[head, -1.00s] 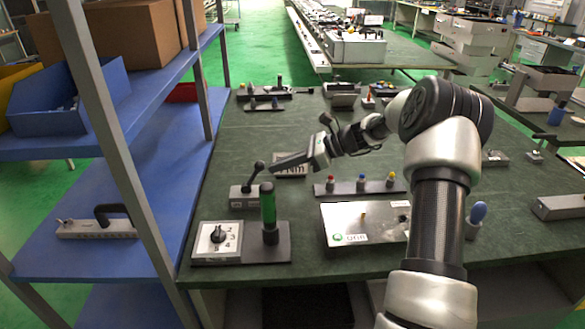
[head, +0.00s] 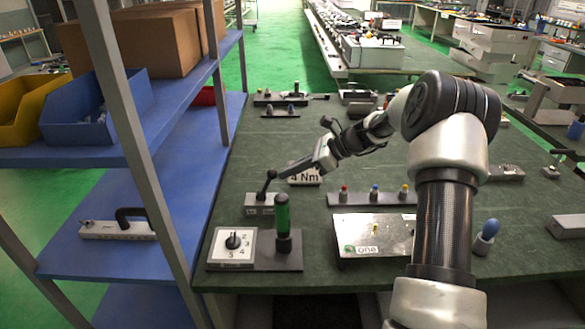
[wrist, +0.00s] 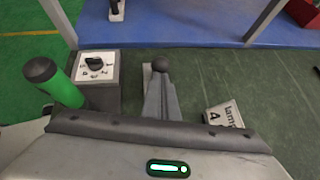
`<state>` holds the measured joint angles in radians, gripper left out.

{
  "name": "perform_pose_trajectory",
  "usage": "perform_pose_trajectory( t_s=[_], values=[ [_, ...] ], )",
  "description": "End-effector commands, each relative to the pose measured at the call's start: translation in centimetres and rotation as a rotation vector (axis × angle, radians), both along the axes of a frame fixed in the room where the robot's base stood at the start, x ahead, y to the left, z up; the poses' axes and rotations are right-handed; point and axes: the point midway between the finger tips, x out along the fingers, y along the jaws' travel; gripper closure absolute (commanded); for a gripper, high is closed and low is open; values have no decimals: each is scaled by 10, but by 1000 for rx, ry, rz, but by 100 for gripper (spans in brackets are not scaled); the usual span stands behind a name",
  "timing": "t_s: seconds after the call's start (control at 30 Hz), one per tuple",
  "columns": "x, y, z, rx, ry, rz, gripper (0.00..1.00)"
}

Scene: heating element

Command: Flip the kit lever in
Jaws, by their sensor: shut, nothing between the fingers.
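The lever is a small grey block (head: 259,203) with a dark stick and black ball knob (head: 271,174) that leans to the right. It stands on the green bench top behind the green cylinder. My gripper (head: 283,175) is shut and empty, pointing down-left, with its tips close to the right side of the knob. In the wrist view the knob (wrist: 161,65) shows just beyond my shut fingers (wrist: 160,88), which hide most of the lever's stick and block. I cannot tell whether the fingertips touch the lever.
A green cylinder (head: 282,216) stands on a plate with a numbered dial (head: 233,243) in front of the lever. A strip with coloured buttons (head: 374,197) is further right. A blue shelf (head: 150,225) is left.

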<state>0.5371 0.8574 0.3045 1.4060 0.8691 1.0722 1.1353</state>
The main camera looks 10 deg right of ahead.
Motion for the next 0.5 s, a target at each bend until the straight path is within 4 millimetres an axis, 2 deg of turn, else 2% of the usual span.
perform_pose_trajectory(
  t_s=[0.03,0.2,0.43,0.5],
  values=[
    [1,6,12,-30,5,6,100],
    [3,23,27,-175,33,8,100],
    [8,49,35,-391,73,9,100],
    [10,53,33,-401,81,4,100]
  ],
)
